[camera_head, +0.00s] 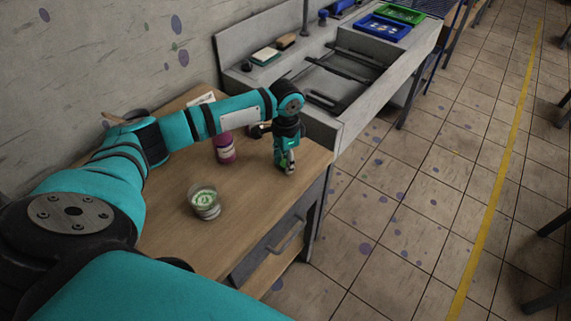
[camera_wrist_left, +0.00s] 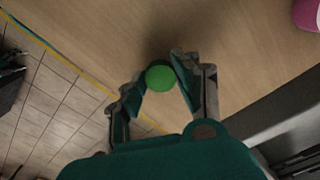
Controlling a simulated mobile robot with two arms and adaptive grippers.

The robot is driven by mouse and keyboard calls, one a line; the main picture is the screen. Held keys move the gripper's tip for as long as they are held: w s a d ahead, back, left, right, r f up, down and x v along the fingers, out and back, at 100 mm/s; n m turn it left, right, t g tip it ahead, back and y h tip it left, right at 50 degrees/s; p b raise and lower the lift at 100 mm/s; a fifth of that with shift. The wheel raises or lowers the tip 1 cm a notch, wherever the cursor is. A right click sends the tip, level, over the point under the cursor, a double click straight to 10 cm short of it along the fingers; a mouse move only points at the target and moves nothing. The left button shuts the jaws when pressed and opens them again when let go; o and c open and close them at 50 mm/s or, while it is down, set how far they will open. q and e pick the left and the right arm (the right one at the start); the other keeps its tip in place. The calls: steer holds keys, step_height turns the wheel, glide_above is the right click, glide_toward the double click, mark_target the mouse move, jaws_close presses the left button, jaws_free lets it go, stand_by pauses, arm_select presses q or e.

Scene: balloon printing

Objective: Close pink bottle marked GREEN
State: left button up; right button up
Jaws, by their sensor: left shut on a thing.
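The pink bottle (camera_head: 225,150) stands upright on the wooden table, partly behind my left arm, which hides its top; its marking is too small to read. An edge of the bottle also shows at the top right corner of the left wrist view (camera_wrist_left: 309,14). My left gripper (camera_head: 288,165) points down over the table, to the right of the bottle and apart from it. In the left wrist view its fingers (camera_wrist_left: 160,86) are shut on a round green cap (camera_wrist_left: 159,77). My right gripper is not in view.
A glass jar (camera_head: 206,204) with something green inside stands on the wooden table (camera_head: 170,225), nearer to me. A grey sink counter (camera_head: 345,110) adjoins the table's far side. Blue (camera_head: 381,28) and green (camera_head: 402,13) trays lie farther back. The table's right edge is close to the gripper.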

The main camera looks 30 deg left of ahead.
arm_select(q)
step_height(320, 180, up, 2)
steer(key=shift+r+b, duration=0.15)
steer(key=shift+b, duration=0.2)
steer(key=s+d+r+b, duration=0.1)
steer(key=s+d, duration=1)
steer(key=shift+s+r+b, duration=0.2)
steer(key=shift+s+b, duration=0.1)
steer(key=shift+b, duration=0.1)
steer(key=s+d+r+n, duration=0.2)
steer(key=s+r+n, duration=0.1)
steer(key=r+n, duration=0.3)
steer(key=shift+d+r, duration=0.2)
steer(key=shift+r, duration=0.2)
steer(key=shift+s, duration=0.1)
